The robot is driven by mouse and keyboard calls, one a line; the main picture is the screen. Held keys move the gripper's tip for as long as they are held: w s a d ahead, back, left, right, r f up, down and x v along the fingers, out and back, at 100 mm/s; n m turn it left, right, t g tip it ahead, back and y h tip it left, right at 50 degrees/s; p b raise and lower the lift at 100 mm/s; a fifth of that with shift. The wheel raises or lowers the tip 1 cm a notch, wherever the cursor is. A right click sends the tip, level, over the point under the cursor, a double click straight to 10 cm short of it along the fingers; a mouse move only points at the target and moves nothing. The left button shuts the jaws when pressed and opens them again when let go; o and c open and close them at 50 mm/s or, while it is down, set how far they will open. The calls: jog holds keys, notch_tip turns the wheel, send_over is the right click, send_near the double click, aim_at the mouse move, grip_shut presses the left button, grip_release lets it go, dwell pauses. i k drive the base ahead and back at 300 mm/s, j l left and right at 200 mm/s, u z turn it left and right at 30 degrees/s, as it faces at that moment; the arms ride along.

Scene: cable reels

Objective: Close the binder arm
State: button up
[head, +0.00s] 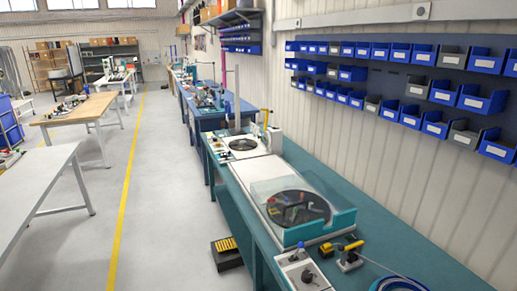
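A long teal bench (425,240) runs along the right wall, carrying a cable machine. At its near end a small fixture with a yellow handle (328,248) and a dark clamp body (349,262) stands on the bench; this may be the binder, and I cannot tell whether its arm is open or closed. Farther along, an upright yellow lever (266,118) stands beside a white unit with a dark disc (243,145). Between them a dark round reel plate (300,212) sits under a clear cover. My gripper is not in view.
A white control box with knobs (301,270) and a blue cable coil (398,284) lie at the bench's near end. A black-and-yellow foot pedal (227,250) is on the floor. Blue bins (480,98) line the wall. The aisle by the yellow line (124,210) is clear.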

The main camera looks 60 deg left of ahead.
aim_at(267, 110)
jog(key=u, duration=2.25)
jog(key=i+j+u, duration=0.25)
jog(key=i, duration=0.25)
jog(key=i+j+u, duration=0.25)
jog(key=i, duration=0.25)
jog(key=i+j+u, duration=0.25)
jog(key=i, duration=1.25)
jog(key=i+l+u, duration=0.1)
jog(key=i, duration=0.9)
jog(key=i+z, duration=0.15)
jog(key=i, duration=0.35)
jog(key=i+j+z, duration=0.15)
jog(key=i, duration=0.35)
jog(key=i+j+z, duration=0.15)
jog(key=i, duration=0.35)
jog(key=i+j+z, duration=0.1)
jog(key=i, duration=0.35)
